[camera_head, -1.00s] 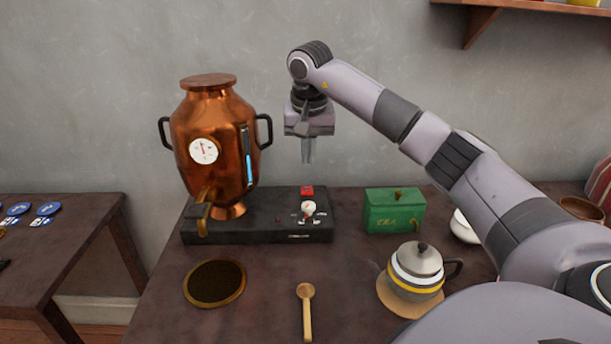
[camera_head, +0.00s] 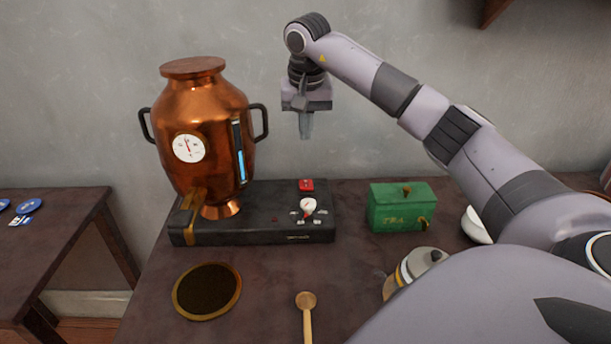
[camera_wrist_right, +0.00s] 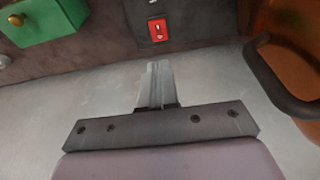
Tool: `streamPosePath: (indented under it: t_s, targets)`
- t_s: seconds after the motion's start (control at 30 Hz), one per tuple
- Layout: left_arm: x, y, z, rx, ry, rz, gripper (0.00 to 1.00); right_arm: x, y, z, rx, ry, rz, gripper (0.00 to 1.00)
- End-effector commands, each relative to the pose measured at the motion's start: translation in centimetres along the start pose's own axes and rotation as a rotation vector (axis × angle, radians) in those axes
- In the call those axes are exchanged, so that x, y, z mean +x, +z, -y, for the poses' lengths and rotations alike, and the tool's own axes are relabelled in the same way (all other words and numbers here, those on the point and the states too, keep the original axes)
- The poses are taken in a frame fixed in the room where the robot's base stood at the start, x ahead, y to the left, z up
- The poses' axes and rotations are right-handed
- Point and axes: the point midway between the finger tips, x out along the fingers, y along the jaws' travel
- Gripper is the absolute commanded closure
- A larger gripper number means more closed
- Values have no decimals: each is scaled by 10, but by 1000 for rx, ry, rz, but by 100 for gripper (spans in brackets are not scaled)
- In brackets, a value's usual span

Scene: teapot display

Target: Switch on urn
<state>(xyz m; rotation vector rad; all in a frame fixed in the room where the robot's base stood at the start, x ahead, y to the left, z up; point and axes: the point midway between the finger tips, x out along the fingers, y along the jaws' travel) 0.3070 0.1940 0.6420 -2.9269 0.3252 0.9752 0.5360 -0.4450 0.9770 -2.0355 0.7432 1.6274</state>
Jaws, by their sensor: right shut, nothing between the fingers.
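The copper urn (camera_head: 205,130) stands at the left of a black base (camera_head: 270,232). It has a round white gauge, a blue-lit level strip and a brass tap. On the right part of the base are a red switch (camera_head: 306,185) and a white dial (camera_head: 308,205) with small markings around it. The red switch also shows in the right wrist view (camera_wrist_right: 157,30). My right gripper (camera_head: 306,134) points down, shut and empty, above and behind the base, clear of the switch. It also shows in the right wrist view (camera_wrist_right: 158,68). My left gripper is not in view.
A green tea box (camera_head: 402,208) stands right of the base. A white bowl (camera_head: 474,226) sits further right. A round dark mat (camera_head: 207,290) and a wooden spoon (camera_head: 306,302) lie in front. A side table is at left.

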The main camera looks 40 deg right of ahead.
Motion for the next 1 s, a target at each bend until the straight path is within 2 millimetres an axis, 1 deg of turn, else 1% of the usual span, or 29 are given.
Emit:
streamPosePath:
  t_s: [0.13, 0.23, 0.37, 0.5, 0.7, 0.9, 1.0]
  targets:
    - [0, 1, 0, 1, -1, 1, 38, 3, 0, 0, 0, 0, 1, 100]
    - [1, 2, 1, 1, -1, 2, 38, 13, 0, 0, 0, 1, 2, 100]
    - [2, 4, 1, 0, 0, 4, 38, 36, 1, 0, -1, 3, 4, 100]
    - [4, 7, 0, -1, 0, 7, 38, 67, 1, 0, 0, 3, 5, 100]
    - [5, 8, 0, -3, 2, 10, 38, 108, 2, 0, 0, 1, 4, 100]
    - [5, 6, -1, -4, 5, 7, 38, 130, 12, 0, -1, 0, 1, 100]
    - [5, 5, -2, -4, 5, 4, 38, 135, 14, 0, -1, 0, 1, 100]
